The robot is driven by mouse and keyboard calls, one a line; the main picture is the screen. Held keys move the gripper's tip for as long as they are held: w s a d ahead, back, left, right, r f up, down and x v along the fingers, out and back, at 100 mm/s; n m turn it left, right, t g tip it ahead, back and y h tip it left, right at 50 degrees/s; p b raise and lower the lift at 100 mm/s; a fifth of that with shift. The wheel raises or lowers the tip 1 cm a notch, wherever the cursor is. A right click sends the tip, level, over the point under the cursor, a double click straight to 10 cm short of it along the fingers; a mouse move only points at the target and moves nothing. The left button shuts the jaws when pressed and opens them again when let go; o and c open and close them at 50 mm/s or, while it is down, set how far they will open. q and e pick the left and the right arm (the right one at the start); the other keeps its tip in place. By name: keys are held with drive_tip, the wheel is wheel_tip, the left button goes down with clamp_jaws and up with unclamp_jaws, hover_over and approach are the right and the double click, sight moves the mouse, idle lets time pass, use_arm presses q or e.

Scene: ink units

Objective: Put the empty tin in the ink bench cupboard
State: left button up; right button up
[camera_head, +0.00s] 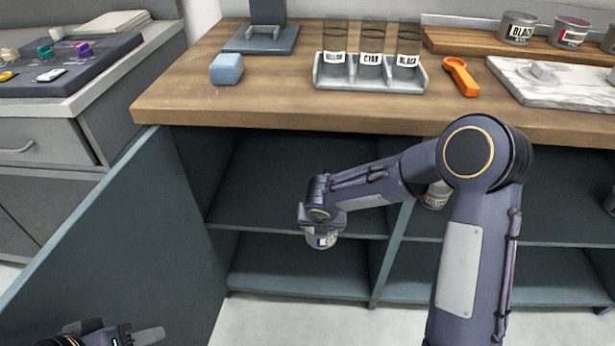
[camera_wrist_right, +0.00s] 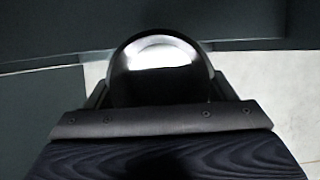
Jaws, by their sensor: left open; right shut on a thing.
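The tin (camera_head: 321,241) is small and metallic with a pale label, and hangs below my right gripper (camera_head: 320,218), which is shut on it. In the right wrist view the tin's shiny round top (camera_wrist_right: 160,68) sits between the fingers. The ink bench cupboard (camera_head: 300,285) is dark teal, and its door (camera_head: 100,235) stands open at the left. The tin is at the open left bay, overlapping the front edge of the shelf (camera_head: 270,222); its exact depth is unclear. My left gripper (camera_head: 135,336) is open and empty at the bottom left, partly cut off by the frame.
A divider (camera_head: 390,255) splits the cupboard. Another tin (camera_head: 437,195) stands in the right bay, partly behind my right arm. The wooden bench top (camera_head: 190,95) carries a rack of ink jars (camera_head: 370,72), a blue block (camera_head: 227,69) and an orange tool (camera_head: 460,77). The left bay looks empty.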

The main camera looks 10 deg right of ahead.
drive_tip(key=w+d, duration=0.1)
drive_tip(key=w, duration=0.4)
drive_tip(key=w+d+b, duration=0.1)
drive_tip(key=w+d, duration=0.1)
drive_tip(key=w, duration=0.4)
drive_tip(key=w+d, duration=0.2)
drive_tip(key=w, duration=0.3)
drive_tip(key=shift+w+b, duration=0.2)
drive_tip(key=shift+b, duration=0.15)
wheel_tip(320, 180, down, 4)
drive_tip(key=shift+w+r+b, duration=0.1)
drive_tip(key=shift+r+b, duration=0.15)
drive_tip(key=shift+b, duration=0.7)
drive_tip(key=shift+r, duration=0.1)
drive_tip(key=o, duration=1.3)
